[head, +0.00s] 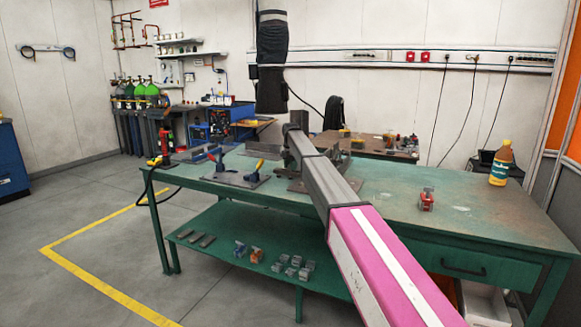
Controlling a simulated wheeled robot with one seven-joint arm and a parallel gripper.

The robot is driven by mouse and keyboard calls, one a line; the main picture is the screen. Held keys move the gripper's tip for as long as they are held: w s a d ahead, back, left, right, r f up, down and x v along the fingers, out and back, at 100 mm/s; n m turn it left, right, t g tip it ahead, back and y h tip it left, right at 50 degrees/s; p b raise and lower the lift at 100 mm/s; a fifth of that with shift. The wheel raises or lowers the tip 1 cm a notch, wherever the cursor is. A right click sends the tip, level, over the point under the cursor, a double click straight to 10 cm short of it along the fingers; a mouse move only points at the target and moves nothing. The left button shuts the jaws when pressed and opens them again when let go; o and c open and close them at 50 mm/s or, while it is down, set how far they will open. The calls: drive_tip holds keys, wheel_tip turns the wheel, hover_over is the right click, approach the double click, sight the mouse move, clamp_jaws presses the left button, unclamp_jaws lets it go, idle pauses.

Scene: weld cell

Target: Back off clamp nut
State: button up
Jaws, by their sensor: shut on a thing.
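The green workbench (480,215) carries a dark steel plate (236,180). Two hand tools or clamps stand at that plate, one with a blue handle (220,160) and one with a yellow handle (258,165). More steel pieces (342,158) stand on the bench beside and behind my arm. My pink and grey arm reaches across the bench from the lower right and covers part of this work. My gripper is not seen; the far end of the arm hides that spot. I cannot make out a clamp nut or what is held.
A yellow-capped bottle (500,165) stands at the bench's right end. A small red and grey item (426,200) sits right of my arm. A black sleeved thing (272,50) hangs above the bench. The lower shelf (215,262) holds several metal parts. The floor at left is clear.

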idle(0.4)
drive_tip(key=o, duration=0.9)
drive_tip(key=shift+o, duration=0.2)
drive_tip(key=shift+r, duration=0.15)
wheel_tip(320, 180, up, 10)
drive_tip(key=shift+f, duration=0.1)
drive_tip(key=shift+r, duration=0.4)
drive_tip(key=shift+s, duration=0.1)
